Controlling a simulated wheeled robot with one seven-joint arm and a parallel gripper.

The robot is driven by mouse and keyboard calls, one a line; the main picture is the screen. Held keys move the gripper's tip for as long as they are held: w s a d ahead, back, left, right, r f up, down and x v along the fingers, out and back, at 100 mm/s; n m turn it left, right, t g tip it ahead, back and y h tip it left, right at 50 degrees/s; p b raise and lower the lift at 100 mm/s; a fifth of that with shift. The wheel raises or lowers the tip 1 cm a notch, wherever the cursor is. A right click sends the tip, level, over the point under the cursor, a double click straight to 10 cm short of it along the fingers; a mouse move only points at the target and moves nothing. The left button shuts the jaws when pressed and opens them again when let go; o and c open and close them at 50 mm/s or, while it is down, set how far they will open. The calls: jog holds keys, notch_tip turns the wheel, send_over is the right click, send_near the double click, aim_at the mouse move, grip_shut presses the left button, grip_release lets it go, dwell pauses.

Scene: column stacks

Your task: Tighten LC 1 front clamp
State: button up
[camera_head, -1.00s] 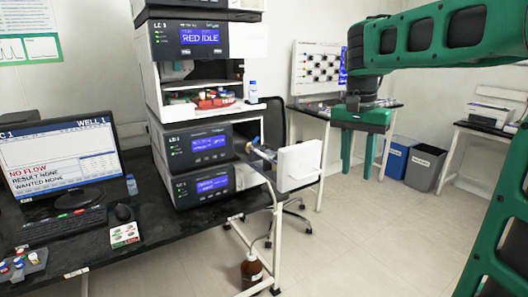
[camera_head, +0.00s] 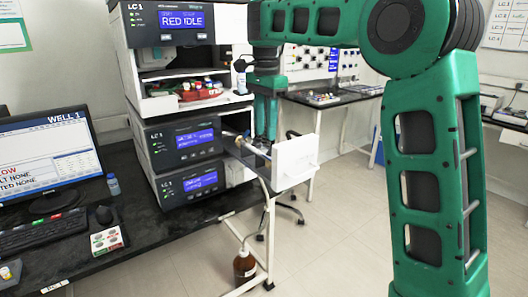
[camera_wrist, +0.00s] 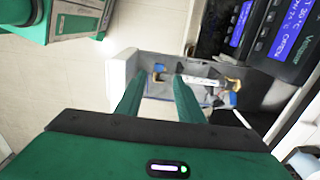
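The LC 1 stack (camera_head: 185,150) of dark-fronted modules stands left of centre in the head view. A drawer (camera_head: 245,150) with a white front panel (camera_head: 294,162) is pulled out from it. In the wrist view the grey drawer (camera_wrist: 150,88) holds a pale column (camera_wrist: 197,82), a blue-marked fitting (camera_wrist: 158,69) near the white panel and a yellowish fitting (camera_wrist: 232,83) near the module. I cannot tell which is the front clamp or how tight it is. My gripper (camera_head: 266,137) points down at the drawer, its two green fingers apart (camera_wrist: 157,84) with nothing visibly between them.
A monitor (camera_head: 55,150), mouse (camera_head: 104,215) and carton (camera_head: 105,241) are on the black bench at left. A brown bottle (camera_head: 245,267) stands low beneath the drawer. Red and green items (camera_head: 195,91) lie in the bay above. Open floor (camera_head: 330,245) is at right.

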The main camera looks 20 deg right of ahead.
aim_at(269, 160)
jog(key=shift+f, duration=3.75)
grip_shut()
